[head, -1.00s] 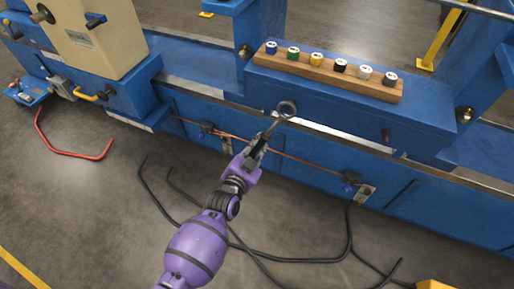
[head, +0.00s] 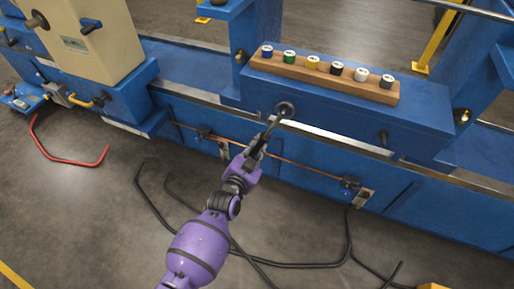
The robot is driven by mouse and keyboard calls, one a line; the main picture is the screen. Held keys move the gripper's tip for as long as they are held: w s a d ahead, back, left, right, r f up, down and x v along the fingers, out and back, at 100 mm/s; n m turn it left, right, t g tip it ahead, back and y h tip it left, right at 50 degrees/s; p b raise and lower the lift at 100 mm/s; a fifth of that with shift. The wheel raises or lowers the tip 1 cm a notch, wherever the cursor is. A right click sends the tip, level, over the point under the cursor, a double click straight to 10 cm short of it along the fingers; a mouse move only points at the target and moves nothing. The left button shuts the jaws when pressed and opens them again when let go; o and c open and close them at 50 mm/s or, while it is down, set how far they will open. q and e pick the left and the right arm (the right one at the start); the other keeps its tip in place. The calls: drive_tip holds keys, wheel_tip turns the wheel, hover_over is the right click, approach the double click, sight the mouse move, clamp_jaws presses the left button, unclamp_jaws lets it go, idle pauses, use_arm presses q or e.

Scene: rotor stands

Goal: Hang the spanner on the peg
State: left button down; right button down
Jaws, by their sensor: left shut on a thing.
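My left gripper (head: 257,148) is shut on the spanner (head: 272,126), a dark, thin tool that points up and away from the fingers. Its ring end (head: 286,109) shows against the upper front face of the blue stand. Whether the ring is around a peg there, touching the face or apart from it, I cannot tell. A dark peg (head: 383,138) sticks out of the same blue face further right, with nothing on it. My right gripper is not in the head view.
A wooden strip (head: 325,76) with several coloured spools stands on the blue stand (head: 335,115) above the ring. A copper-coloured pipe (head: 290,156) runs along the lower blue beam. Black cables (head: 300,262) lie on the floor, and a red hose (head: 65,160) lies at left.

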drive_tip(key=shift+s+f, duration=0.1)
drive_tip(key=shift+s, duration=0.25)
use_arm(q)
drive_tip(key=shift+f, duration=0.15)
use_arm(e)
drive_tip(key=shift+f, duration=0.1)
use_arm(q)
drive_tip(key=shift+f+b, duration=0.35)
drive_tip(key=shift+f, duration=0.05)
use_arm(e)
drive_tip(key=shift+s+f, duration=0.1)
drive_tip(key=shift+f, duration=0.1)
use_arm(q)
drive_tip(key=c, duration=1.5)
unclamp_jaws()
drive_tip(key=shift+c, duration=0.2)
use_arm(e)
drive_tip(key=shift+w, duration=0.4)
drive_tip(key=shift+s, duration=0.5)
